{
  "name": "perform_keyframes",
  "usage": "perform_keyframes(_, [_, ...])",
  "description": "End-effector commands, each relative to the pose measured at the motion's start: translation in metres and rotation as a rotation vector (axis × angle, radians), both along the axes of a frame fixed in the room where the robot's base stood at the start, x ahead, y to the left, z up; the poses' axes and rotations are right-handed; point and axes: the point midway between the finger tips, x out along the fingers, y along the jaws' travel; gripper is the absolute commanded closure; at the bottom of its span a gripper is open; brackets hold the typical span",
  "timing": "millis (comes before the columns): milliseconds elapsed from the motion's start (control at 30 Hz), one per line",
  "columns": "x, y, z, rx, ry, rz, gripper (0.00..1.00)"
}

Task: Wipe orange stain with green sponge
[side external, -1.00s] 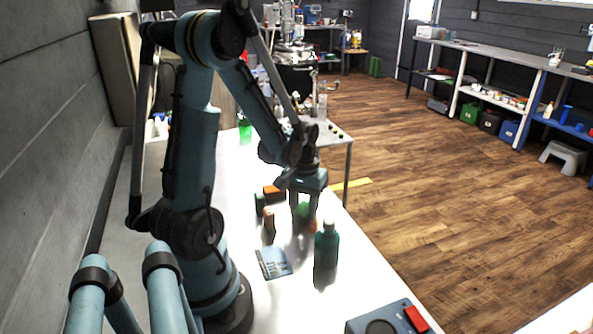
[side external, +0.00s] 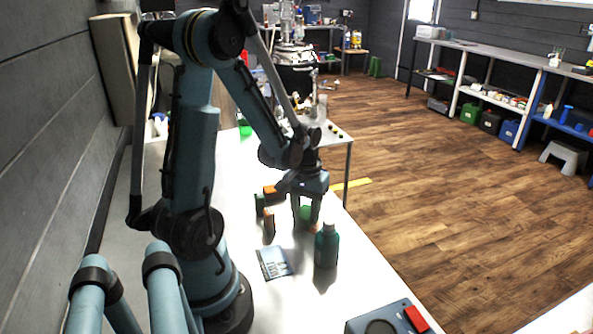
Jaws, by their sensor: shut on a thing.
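My gripper (side external: 307,216) points down over the white table, just behind the teal bottle, and is shut on the green sponge (side external: 305,212). The sponge shows between the fingers, low and close to the table top; whether it touches the surface I cannot tell. A small orange patch (side external: 313,228) shows beside the right fingertip, partly hidden by the finger and the bottle; it may be the orange stain.
A teal bottle (side external: 326,246) stands close in front of my gripper. A grey box with a red part (side external: 388,319) sits at the near edge.

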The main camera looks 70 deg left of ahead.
Motion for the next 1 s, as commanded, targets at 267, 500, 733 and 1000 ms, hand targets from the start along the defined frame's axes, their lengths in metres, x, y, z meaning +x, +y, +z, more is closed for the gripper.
perform_keyframes(267, [0.0, -0.026, 0.0, -0.001, 0.0, -0.003, 0.87])
perform_keyframes(500, [0.001, -0.048, 0.0, -0.001, -0.001, -0.004, 0.86])
perform_keyframes(733, [-0.001, -0.056, 0.022, -0.001, 0.0, 0.0, 0.87])
perform_keyframes(1000, [0.0, -0.056, 0.045, -0.001, 0.0, 0.0, 0.87])
